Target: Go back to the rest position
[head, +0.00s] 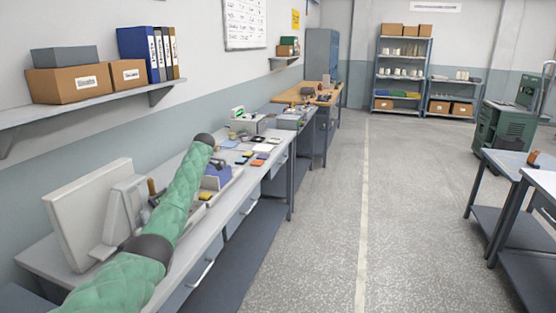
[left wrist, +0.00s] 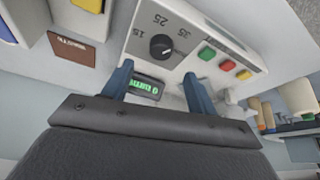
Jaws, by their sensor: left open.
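My left arm, in a green quilted sleeve with dark bands, reaches from the lower left over the workbench (head: 258,178) in the head view. Its far end points away from me, and the gripper itself is hidden there. In the left wrist view my left gripper (left wrist: 158,82) shows two blue fingers spread apart with nothing held between them. Beyond the fingers is a pale control panel (left wrist: 185,22) with a dark dial, a lit green display and green, red and yellow buttons. I cannot tell whether the fingers touch it. My right gripper is not in view.
A monitor (head: 88,210) stands on the bench at the near left. A wall shelf (head: 100,103) with boxes and binders hangs above. Small coloured items lie on the bench beyond my arm. The aisle floor (head: 400,220) is clear; tables (head: 505,165) stand at right.

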